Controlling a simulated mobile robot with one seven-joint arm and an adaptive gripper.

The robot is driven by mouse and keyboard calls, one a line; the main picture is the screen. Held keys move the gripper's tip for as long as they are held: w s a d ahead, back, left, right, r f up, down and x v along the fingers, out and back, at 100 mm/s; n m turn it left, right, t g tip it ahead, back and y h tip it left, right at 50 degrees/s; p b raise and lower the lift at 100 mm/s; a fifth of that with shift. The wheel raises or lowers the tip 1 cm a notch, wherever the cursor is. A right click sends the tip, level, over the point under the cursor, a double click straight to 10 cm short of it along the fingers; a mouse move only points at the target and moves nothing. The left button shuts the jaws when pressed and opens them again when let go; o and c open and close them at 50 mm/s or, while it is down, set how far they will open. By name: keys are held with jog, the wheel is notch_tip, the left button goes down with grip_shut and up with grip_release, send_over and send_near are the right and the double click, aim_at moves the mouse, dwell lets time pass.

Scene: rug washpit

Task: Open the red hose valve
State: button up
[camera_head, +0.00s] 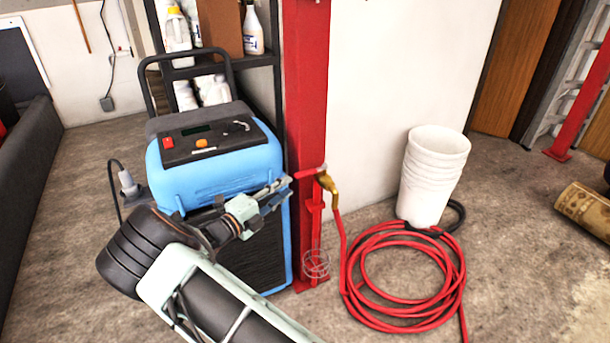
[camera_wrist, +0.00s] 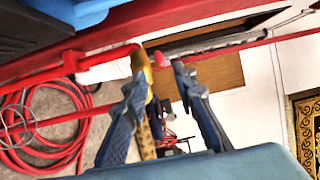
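The brass hose valve (camera_head: 328,182) sits on the red post, with a red bar (camera_head: 306,173) reaching left from it. In the wrist view the brass body (camera_wrist: 147,72) shows beyond and between my fingers. I cannot tell whether the red bar is the valve's lever or its pipe. The red hose (camera_head: 341,235) hangs from the valve to the floor. My gripper (camera_head: 286,190) is just left of the valve, its tips close to the bar's left end; contact cannot be told. In the wrist view my gripper (camera_wrist: 160,76) has its fingers apart with nothing held.
A blue machine (camera_head: 220,175) stands close behind my gripper, beside the red post (camera_head: 306,90). Coiled red hose (camera_wrist: 45,135) lies on the floor at right, with stacked white buckets (camera_head: 431,180) behind it. A shelf with bottles (camera_head: 253,30) stands behind the machine.

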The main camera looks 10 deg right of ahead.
aim_at(299, 178)
jog(key=b+x, duration=0.2)
jog(key=x, duration=0.7)
jog(key=shift+w+d, duration=0.2)
jog(key=shift+d, duration=0.1)
grip_shut()
